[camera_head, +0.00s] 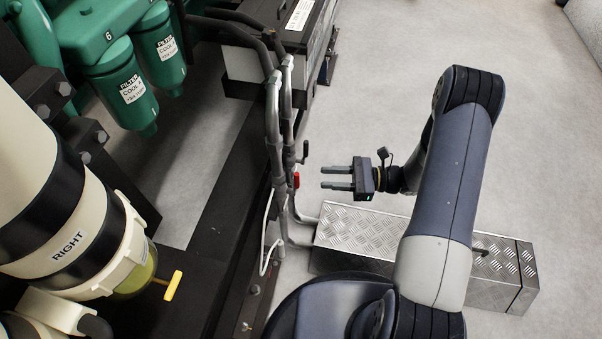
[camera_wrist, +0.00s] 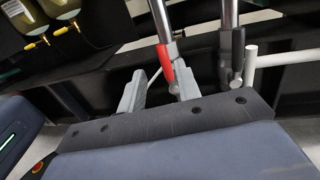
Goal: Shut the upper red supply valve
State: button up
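One red valve handle (camera_head: 296,180) shows on the silver pipes, small in the head view. In the wrist view the red handle (camera_wrist: 166,63) hangs along a silver pipe, pointing down and slightly right. I cannot tell whether it is the upper of several. My gripper (camera_head: 322,177) is open and empty, its two fingers pointing left at the pipes, with a gap between the tips and the red handle. In the wrist view my gripper (camera_wrist: 160,84) has its fingers apart, and the red handle appears beyond them, near the right finger.
A black valve handle (camera_head: 304,151) sits on the neighbouring pipe, close to the red one. A ribbed metal step box (camera_head: 365,232) lies below my arm. A dark frame rail (camera_head: 225,205) runs behind the pipes. Grey floor at the right is clear.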

aim_at(296, 175)
jog(key=a+b, duration=0.1)
jog(key=a, duration=0.8)
jog(key=shift+s+a, duration=0.1)
jog(key=shift+a, duration=0.05)
grip_shut()
